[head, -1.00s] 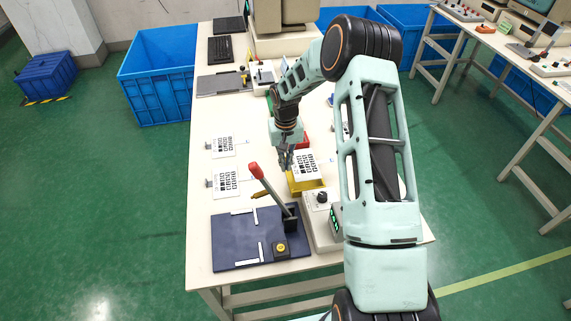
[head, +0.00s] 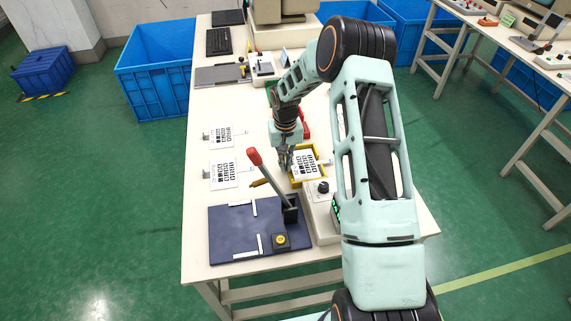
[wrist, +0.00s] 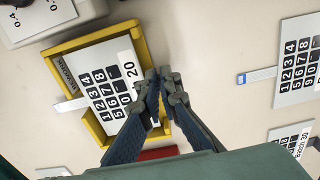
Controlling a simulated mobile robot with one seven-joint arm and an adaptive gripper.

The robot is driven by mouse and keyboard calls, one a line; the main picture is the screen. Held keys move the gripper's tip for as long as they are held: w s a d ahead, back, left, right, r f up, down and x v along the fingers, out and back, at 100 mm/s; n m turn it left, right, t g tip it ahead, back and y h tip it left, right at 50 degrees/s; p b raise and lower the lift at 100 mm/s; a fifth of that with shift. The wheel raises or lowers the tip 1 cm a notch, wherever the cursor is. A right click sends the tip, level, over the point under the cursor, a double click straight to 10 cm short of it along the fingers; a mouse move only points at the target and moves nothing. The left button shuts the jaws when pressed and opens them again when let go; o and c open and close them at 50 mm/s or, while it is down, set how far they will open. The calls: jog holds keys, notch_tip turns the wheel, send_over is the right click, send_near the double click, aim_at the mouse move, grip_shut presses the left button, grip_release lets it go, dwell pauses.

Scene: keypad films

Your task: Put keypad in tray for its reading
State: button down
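A white keypad film (head: 305,164) with black number keys lies over the yellow tray (head: 322,153). In the wrist view the keypad (wrist: 93,65) shows a "20" mark at its right edge and sits within the tray's walls (wrist: 137,32); its white tab crosses the left wall. I cannot tell whether it rests on the tray floor. My gripper (head: 286,165) is at the keypad's handle side. Its fingers (wrist: 162,78) are close together at that edge and look shut on the handle, which they hide.
Two more keypads, one far (head: 221,136) and one near (head: 224,173), lie on the table's left. A red-handled lever (head: 268,177) stands on a dark blue plate (head: 228,227) in front. A meter box (head: 320,205) is close beside the tray. A red tray (head: 306,122) lies behind.

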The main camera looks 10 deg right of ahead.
jog(key=shift+f+b, duration=0.45)
jog(key=shift+b, duration=0.05)
jog(key=c, duration=2.6)
grip_release()
jog(key=shift+c, duration=0.2)
jog(key=o, duration=0.6)
jog(key=shift+c, duration=0.2)
jog(key=shift+r, duration=0.15)
notch_tip(320, 180, up, 12)
